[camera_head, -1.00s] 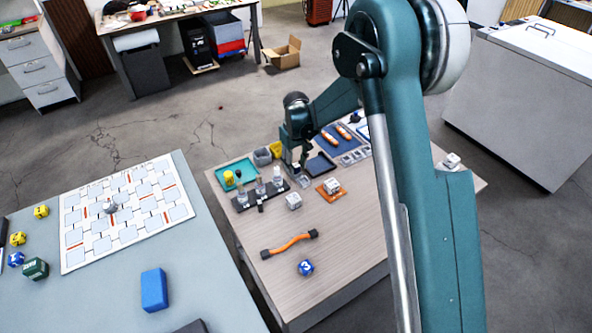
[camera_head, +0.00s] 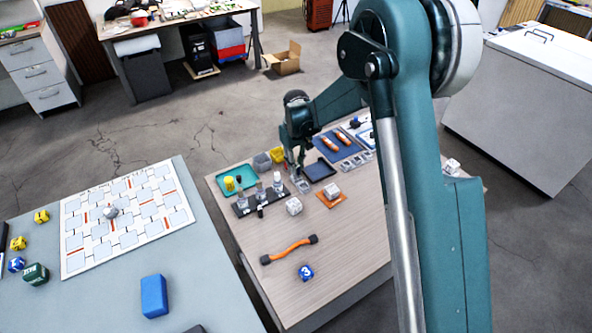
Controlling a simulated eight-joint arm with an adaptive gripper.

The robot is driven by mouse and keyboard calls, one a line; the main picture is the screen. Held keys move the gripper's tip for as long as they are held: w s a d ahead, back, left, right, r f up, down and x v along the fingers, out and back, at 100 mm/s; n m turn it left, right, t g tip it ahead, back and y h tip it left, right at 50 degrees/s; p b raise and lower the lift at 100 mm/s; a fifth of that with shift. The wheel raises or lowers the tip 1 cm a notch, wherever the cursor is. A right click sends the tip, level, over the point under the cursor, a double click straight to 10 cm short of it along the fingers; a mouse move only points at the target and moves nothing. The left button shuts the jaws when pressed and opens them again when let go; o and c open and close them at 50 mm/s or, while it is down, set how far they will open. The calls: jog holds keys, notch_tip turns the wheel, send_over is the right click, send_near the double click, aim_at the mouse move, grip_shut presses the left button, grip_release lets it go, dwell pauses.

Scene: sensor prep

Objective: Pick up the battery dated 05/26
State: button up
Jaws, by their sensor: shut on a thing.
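My gripper (camera_head: 298,166) is over the wooden table, beside the dark tray (camera_head: 320,170) and behind the dark rack with several small clear vials (camera_head: 276,183). It is seen small and from afar. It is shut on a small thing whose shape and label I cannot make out. Two orange cylinder-like things (camera_head: 329,144) lie on a blue mat (camera_head: 345,149) to the right of my gripper. No date such as 05/26 is readable in this view.
A teal tray (camera_head: 232,184), a white die (camera_head: 293,206), an orange pad (camera_head: 331,202) with a white cube, an orange cable (camera_head: 288,250) and a blue die (camera_head: 306,272) sit on the table. The table's front middle is mostly clear. My arm hides its right part.

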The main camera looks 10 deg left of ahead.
notch_tip(320, 180, up, 7)
jog(key=shift+f+p, duration=0.1)
jog(key=shift+p, duration=0.35)
